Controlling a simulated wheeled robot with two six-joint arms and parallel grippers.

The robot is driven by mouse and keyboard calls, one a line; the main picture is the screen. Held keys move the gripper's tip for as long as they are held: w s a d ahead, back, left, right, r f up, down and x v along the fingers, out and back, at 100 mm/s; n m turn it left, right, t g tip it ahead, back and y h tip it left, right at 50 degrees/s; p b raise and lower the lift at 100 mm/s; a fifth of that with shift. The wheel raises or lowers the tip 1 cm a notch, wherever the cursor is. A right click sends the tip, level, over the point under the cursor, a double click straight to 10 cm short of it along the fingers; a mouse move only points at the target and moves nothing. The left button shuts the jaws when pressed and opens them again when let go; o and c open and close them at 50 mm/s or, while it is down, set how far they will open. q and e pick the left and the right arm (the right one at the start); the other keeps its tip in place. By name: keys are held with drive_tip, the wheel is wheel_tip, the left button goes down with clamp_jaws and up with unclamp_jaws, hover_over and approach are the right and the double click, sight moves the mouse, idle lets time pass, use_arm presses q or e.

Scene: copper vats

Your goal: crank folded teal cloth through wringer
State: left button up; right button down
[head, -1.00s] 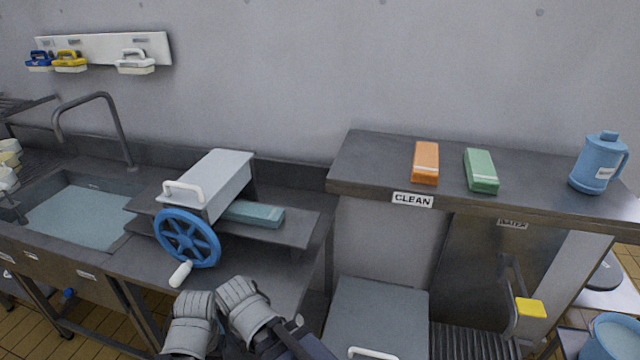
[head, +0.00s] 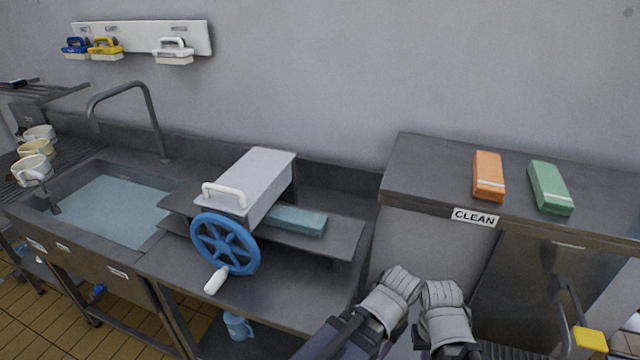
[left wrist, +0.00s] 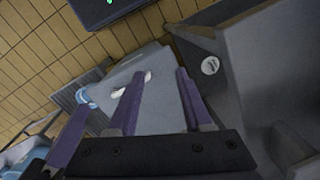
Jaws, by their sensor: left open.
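The wringer (head: 262,180) stands on the steel counter, with a grey housing and a white handle on top. Its blue crank wheel (head: 225,243) faces me, and the white crank grip (head: 216,280) points down at lower left. The folded teal cloth (head: 300,221) lies flat on the wringer's tray, right of the housing; its left end is hidden by the housing. My left gripper (left wrist: 160,75) is open and empty in the left wrist view, away from wringer and cloth. The head view shows grey-covered parts of my arms at bottom centre, but not the right gripper's fingers.
A water-filled sink (head: 110,210) is left of the wringer. A raised CLEAN shelf (head: 420,165) at right holds an orange cloth (head: 488,176) and a green cloth (head: 550,187). A blue jug (head: 238,326) stands below the counter. Mugs (head: 34,165) stand far left.

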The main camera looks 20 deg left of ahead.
use_arm(q)
drive_tip(key=shift+w+d+r, duration=0.1)
drive_tip(key=shift+w, duration=0.3)
